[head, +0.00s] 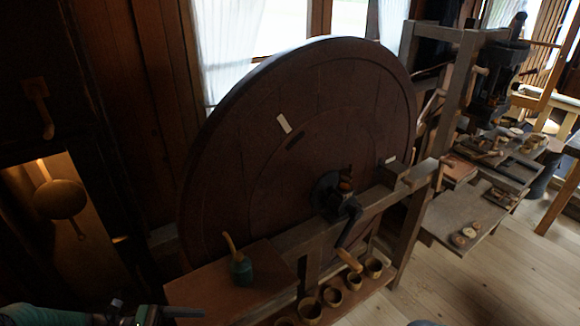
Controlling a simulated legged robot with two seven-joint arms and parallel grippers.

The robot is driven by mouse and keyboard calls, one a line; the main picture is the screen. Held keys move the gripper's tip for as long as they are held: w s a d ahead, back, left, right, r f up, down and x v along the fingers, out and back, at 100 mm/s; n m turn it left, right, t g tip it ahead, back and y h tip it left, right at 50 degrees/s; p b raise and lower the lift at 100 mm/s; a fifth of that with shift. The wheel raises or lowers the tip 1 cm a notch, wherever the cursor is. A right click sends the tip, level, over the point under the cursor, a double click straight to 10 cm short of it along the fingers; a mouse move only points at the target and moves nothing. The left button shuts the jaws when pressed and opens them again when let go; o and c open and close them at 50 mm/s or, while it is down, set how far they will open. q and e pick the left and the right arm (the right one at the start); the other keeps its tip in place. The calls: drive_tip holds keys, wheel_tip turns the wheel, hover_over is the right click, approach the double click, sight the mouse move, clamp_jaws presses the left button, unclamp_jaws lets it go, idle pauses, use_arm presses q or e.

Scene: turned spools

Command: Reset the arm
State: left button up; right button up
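My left gripper (180,313) is low at the left edge of the picture, its arm coming in from the left. One dark finger points right, just in front of the wooden bench top (205,290). The rest of the gripper is cut off by the bottom edge, so I cannot tell whether it is open or shut. I see nothing held in it. My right gripper does not show clearly; only a small dark shape sits at the bottom edge right of the middle, too little to name.
A large dark wooden wheel (240,150) stands behind a beam with a crank (348,220). Several wooden cups (333,296) sit on a low shelf. Worktables with tools stand at right; the plank floor (480,290) is clear.

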use_arm(q)
drive_tip(key=s+d+f+m+y, duration=0.1)
drive_tip(key=s+m+y, duration=0.2)
drive_tip(key=m+y, duration=0.5)
drive_tip(key=s+d+f+m+t+y, duration=0.1)
drive_tip(key=s+d+m+y, duration=0.1)
drive_tip(key=m+y, duration=0.6)
drive_tip(key=s+m, duration=0.1)
drive_tip(key=m, duration=0.1)
drive_tip(key=shift+f+m+y+b, duration=0.2)
drive_tip(key=shift+m+y+b, duration=0.15)
drive_tip(key=shift+m+y, duration=0.05)
drive_tip(key=shift+s+d+r, duration=0.1)
drive_tip(key=shift+d, duration=0.05)
